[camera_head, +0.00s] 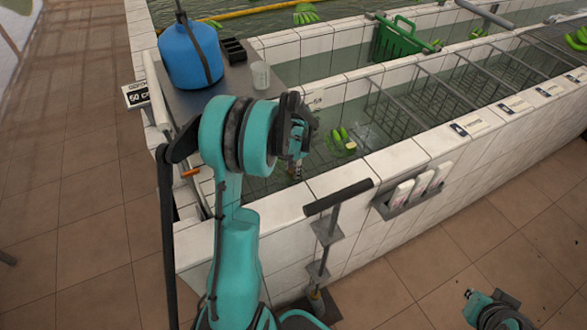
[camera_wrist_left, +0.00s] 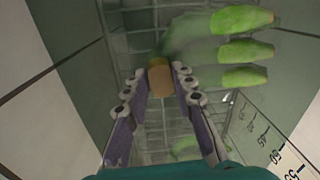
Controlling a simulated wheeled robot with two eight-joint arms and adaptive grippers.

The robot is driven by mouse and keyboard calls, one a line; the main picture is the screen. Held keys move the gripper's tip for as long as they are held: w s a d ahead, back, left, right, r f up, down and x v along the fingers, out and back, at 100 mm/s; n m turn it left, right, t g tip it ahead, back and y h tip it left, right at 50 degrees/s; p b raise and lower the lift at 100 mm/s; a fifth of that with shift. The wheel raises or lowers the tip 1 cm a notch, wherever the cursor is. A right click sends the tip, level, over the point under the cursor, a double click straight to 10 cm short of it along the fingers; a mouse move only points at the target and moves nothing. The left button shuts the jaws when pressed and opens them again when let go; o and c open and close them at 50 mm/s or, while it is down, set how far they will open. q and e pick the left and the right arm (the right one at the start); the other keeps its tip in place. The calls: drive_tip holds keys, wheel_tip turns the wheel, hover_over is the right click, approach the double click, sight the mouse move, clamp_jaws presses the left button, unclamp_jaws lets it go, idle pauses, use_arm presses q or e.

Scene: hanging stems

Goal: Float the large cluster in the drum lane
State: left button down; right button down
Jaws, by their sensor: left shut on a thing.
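My left gripper (camera_head: 297,172) reaches down into the nearest water lane, close inside its white tiled wall. In the left wrist view its fingers (camera_wrist_left: 160,84) are shut on a tan, blunt stub (camera_wrist_left: 160,80) with green behind it, perhaps a banana crown. Several green bananas (camera_wrist_left: 243,48) lie to the right of the fingers, blurred toward their left ends. In the head view green bananas (camera_head: 343,138) show in the water just right of the gripper. I cannot tell whether they join the held stub. My right gripper (camera_head: 492,308) is low at the right edge, its fingers unclear.
A blue drum (camera_head: 190,55), a black tray (camera_head: 234,50) and a clear cup (camera_head: 261,75) stand on the metal counter. A green crate (camera_head: 402,40) sits in the farther lane. Metal bars (camera_head: 440,88) cross the near water. A depth scale (camera_wrist_left: 270,140) marks the wall.

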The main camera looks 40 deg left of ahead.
use_arm(q)
drive_tip(key=shift+f+b, duration=0.85)
drive_tip(key=shift+f, duration=0.15)
idle(0.3)
drive_tip(key=c, duration=1.2)
unclamp_jaws()
drive_tip(key=r+p, duration=0.4)
drive_tip(key=r, duration=0.5)
drive_tip(key=r+p, duration=0.5)
drive_tip(key=r, duration=0.5)
drive_tip(key=r+p, duration=0.4)
drive_tip(key=r, duration=0.6)
drive_tip(key=shift+s+d+r+p, duration=0.15)
drive_tip(key=shift+d+r+p, duration=0.1)
drive_tip(key=shift+d+p, duration=0.1)
